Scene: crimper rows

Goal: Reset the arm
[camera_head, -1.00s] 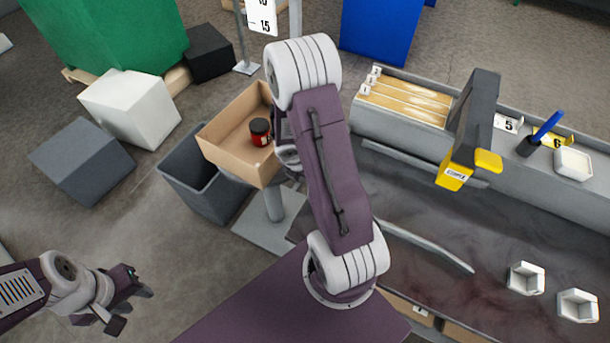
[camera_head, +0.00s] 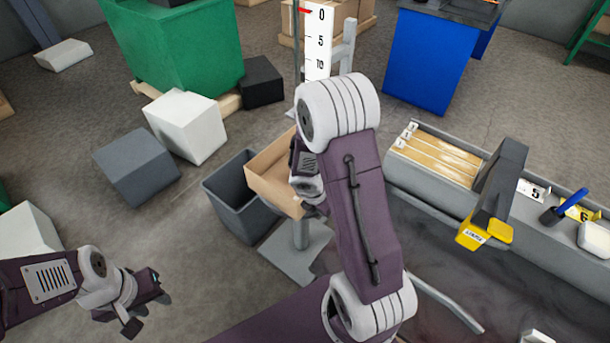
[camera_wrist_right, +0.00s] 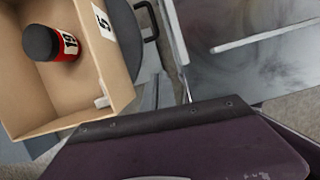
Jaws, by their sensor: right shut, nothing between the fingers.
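My right arm (camera_head: 362,210) stands up in the middle of the head view, its elbow high and its wrist (camera_head: 308,188) folded down at the cardboard box. Its fingers are hidden there. In the right wrist view, the purple gripper (camera_wrist_right: 165,118) with a dark bolted edge fills the bottom, shut and empty, just beside the open box (camera_wrist_right: 112,80). A red jar (camera_wrist_right: 70,46) with a black lid lies in that box, apart from the gripper. My left gripper (camera_head: 148,308) hangs at the lower left over the floor, open and empty.
A grey bin (camera_head: 232,212) stands beside the box (camera_head: 270,182). Cubes (camera_head: 186,124) and a green container (camera_head: 190,60) stand at the back left.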

